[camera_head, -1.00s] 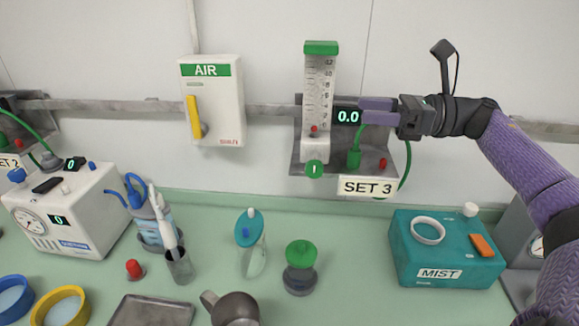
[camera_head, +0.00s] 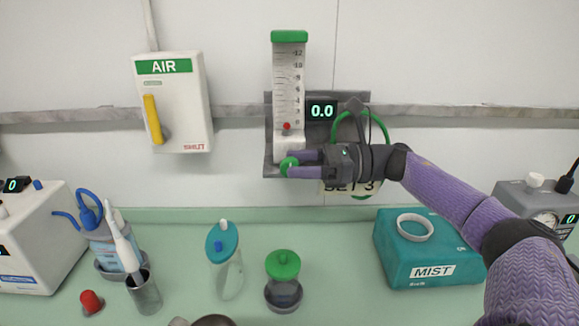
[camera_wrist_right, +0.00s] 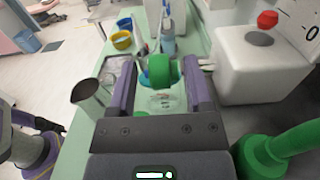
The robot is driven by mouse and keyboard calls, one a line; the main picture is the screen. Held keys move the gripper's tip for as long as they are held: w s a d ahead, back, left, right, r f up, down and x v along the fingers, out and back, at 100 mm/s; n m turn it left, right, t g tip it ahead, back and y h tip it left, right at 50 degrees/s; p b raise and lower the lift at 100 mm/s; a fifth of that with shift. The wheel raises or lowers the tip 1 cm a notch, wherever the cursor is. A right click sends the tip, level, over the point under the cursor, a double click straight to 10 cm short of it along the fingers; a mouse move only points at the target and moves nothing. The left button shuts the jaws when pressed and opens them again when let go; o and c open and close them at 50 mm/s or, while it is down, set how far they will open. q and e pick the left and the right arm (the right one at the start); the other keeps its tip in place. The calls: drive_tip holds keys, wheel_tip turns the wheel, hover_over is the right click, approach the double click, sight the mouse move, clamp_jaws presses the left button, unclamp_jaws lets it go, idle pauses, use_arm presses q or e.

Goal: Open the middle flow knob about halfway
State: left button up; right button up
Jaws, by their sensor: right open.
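The flowmeter (camera_head: 288,85) of SET 3 is on the wall with a clear scaled tube and green cap. Its red ball (camera_head: 287,126) sits near the 0 mark, and the display (camera_head: 321,110) reads 0.0. The green flow knob (camera_head: 288,163) is at its lower end. My right gripper (camera_head: 300,164) is open at the knob, coming in from the right. In the right wrist view the knob (camera_wrist_right: 160,71) shows between the spread fingers, seemingly with a gap on each side.
A yellow-handled AIR box (camera_head: 195,105) hangs left of the flowmeter. A teal MIST box (camera_head: 460,250), a green-lidded jar (camera_head: 283,265) and a teal-lidded bottle (camera_head: 219,250) stand on the counter below. A green hose (camera_head: 383,125) hangs close behind my right wrist.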

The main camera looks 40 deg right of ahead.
drive_tip(key=shift+x, duration=0.9)
clamp_jaws()
